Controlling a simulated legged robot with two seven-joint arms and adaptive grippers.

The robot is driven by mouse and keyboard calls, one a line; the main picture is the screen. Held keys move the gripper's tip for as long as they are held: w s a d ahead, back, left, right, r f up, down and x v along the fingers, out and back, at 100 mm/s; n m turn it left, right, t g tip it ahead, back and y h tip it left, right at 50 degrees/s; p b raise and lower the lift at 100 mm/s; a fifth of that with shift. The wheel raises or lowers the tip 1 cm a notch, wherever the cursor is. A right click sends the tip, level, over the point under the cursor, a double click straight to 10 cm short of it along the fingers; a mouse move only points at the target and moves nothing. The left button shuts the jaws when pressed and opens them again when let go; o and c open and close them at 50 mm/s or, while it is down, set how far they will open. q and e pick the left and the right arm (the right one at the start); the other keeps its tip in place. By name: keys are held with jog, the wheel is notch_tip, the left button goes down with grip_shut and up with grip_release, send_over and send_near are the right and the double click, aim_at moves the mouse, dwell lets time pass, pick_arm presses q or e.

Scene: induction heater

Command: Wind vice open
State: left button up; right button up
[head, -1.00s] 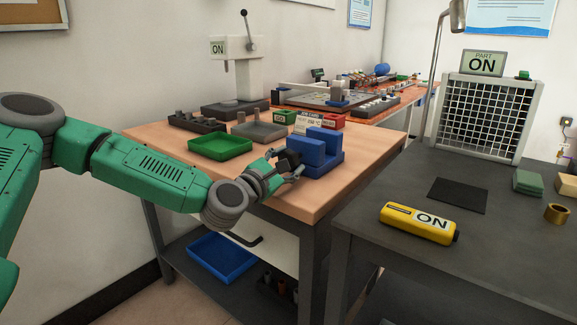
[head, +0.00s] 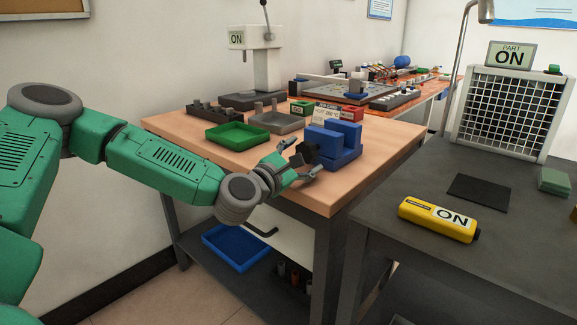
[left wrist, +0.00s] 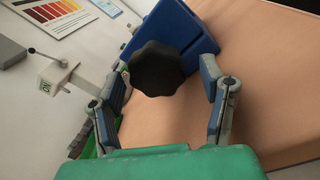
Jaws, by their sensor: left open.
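The blue vice (head: 335,143) stands on the wooden bench near its front right corner. Its black knob (head: 306,152) faces my left gripper; in the left wrist view the lobed knob (left wrist: 157,69) covers part of the blue vice body (left wrist: 168,28). My left gripper (head: 299,160) is open in front of the knob. In the left wrist view its two fingers (left wrist: 165,84) stand on either side of the knob, with a visible gap at the right; contact at the left is unclear. My right gripper is not in view.
A green tray (head: 237,136) and a grey tray (head: 272,122) lie left of the vice. A white press (head: 265,65) stands behind them. Bare wood (head: 317,198) lies in front of the vice.

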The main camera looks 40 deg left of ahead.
pick_arm(q)
jog(key=s, duration=1)
jog(key=shift+s+a+f, duration=0.15)
jog(key=shift+s+f, duration=0.2)
